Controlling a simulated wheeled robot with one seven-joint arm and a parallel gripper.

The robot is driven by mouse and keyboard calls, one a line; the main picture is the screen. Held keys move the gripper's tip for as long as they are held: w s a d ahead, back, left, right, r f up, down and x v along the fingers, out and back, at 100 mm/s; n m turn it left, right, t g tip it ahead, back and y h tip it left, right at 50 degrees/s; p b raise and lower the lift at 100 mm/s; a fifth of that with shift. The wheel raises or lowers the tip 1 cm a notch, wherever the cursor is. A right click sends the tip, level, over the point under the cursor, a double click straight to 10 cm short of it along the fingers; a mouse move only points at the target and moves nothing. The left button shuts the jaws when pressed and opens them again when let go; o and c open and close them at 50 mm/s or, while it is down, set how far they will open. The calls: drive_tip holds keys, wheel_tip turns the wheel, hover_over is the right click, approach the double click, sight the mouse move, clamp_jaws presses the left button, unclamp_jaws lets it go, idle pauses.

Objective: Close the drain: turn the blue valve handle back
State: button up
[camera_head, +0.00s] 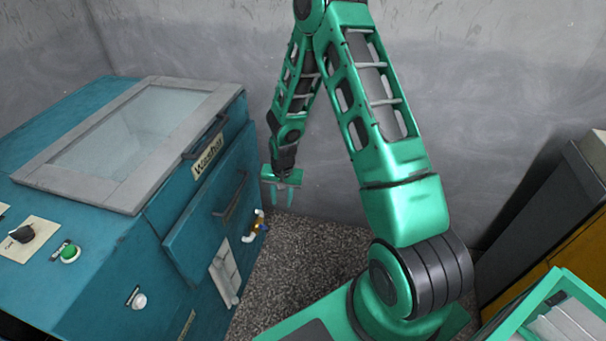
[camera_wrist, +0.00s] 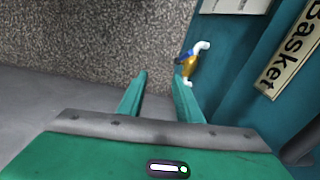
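The drain valve sits low on the side of the teal machine. In the head view it shows a small blue handle (camera_head: 263,227), a brass-yellow body (camera_head: 259,216) and a white pipe (camera_head: 249,238). In the wrist view the blue handle (camera_wrist: 184,57) is on the left of the brass body (camera_wrist: 190,67), with the white pipe (camera_wrist: 201,46) above. My gripper (camera_head: 276,197) hangs above and a little right of the valve in the head view. In the wrist view its fingers (camera_wrist: 159,79) are apart with nothing between them, and the valve is beyond the right fingertip, not touched.
The teal machine (camera_head: 160,235) fills the left, with a glass-topped lid (camera_head: 125,125) and a front handle (camera_head: 230,194) close to my gripper. A grey wall (camera_head: 480,100) stands behind. The speckled floor (camera_head: 310,255) near the valve is clear. A dark and yellow cabinet (camera_head: 545,225) stands at right.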

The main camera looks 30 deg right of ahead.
drive_tip(key=s+d+r, duration=0.2)
drive_tip(key=d+r, duration=0.1)
drive_tip(key=r, duration=0.3)
drive_tip(key=s+d+r+h, duration=0.1)
drive_tip(key=s+d+r, duration=0.1)
drive_tip(key=r, duration=0.4)
drive_tip(key=shift+d+r+n, duration=0.25)
drive_tip(key=shift+d+n, duration=0.05)
drive_tip(key=shift+d, duration=0.45)
drive_tip(key=shift+c, duration=0.4)
